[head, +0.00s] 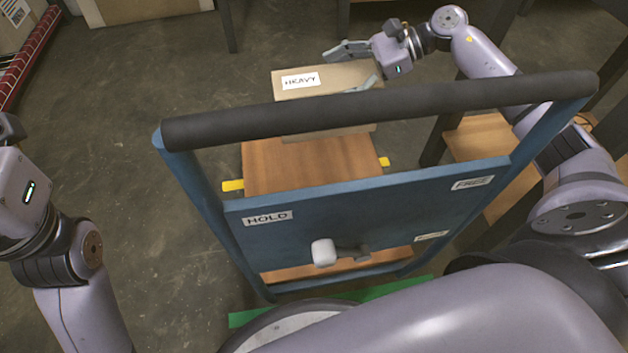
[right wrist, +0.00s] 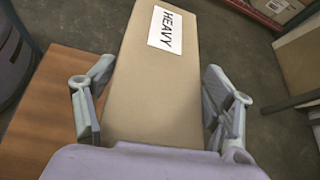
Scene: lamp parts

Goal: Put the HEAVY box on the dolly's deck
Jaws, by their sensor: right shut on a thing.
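The HEAVY box (head: 300,90) is a tan carton with a white label, at the far end of the dolly's wooden deck (head: 312,165). In the right wrist view the box (right wrist: 150,95) lies between the two fingers of my right gripper (head: 352,68), which is shut on it. The deck (right wrist: 55,105) shows lower down at the left there. I cannot tell whether the box's underside touches the deck. The dolly's dark handle bar (head: 390,105) and blue panel (head: 350,215) stand nearer to me. My left gripper (head: 10,128) is at the left edge, its fingertips cut off.
A pale-knobbed lever (head: 323,252) sits on the panel between HOLD and FREE labels, nearer HOLD. Yellow pieces (head: 233,185) stick out beside the deck. A green strip (head: 390,290) lies on the floor. A wooden shelf (head: 475,138) stands at right. Floor left of the dolly is clear.

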